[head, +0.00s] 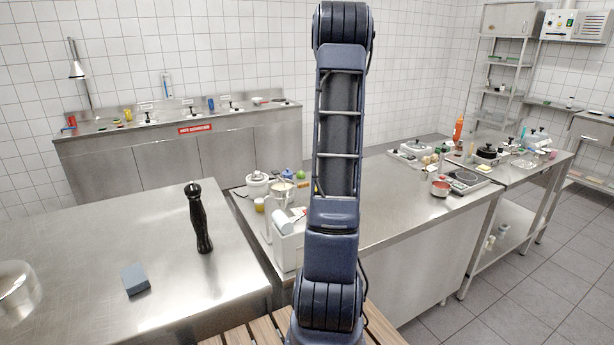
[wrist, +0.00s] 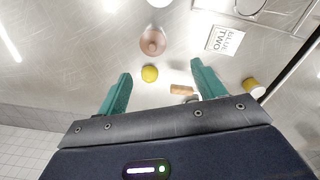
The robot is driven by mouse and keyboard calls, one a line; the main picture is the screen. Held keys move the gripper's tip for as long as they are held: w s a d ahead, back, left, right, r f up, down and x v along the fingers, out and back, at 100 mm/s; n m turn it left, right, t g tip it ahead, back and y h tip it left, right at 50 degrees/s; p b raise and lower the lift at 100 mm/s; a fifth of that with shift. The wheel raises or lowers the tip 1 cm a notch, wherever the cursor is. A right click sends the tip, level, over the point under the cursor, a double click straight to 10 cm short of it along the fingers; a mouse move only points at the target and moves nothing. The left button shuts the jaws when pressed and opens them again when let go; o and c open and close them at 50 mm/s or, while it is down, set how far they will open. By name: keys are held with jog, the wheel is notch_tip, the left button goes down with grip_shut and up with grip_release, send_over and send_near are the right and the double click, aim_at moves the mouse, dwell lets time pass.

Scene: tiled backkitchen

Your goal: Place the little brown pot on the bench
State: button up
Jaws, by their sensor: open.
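A small round brownish-pink thing (wrist: 152,41), perhaps the little brown pot, sits on the steel surface in the wrist view, beyond my fingertips. My gripper (wrist: 160,73) is open, with its two green fingers apart and nothing held between them. A yellow ball (wrist: 149,73) shows between the fingers, and a small brown piece (wrist: 181,90) lies close to the right finger. In the head view my gripper is not visible. A steel bench top (head: 400,205) runs to the right of my arm, and another steel top (head: 90,250) is at left.
A black grinder (head: 199,220) and a grey-blue block (head: 135,279) stand on the left top. A white appliance (head: 288,240) is beside my arm. Wooden slats (head: 240,336) are below.

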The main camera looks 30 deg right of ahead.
jog(key=s+a+r+m+t, duration=0.1)
jog(key=s+a+r, duration=0.5)
jog(key=a, duration=0.5)
jog(key=s+a+r+m+t, duration=0.1)
jog(key=s+a+r, duration=0.4)
jog(key=a+r, duration=0.4)
jog(key=s+a+m+t, duration=0.2)
jog(key=s+a, duration=1.1)
jog(key=s, duration=0.4)
jog(key=shift+s, duration=0.3)
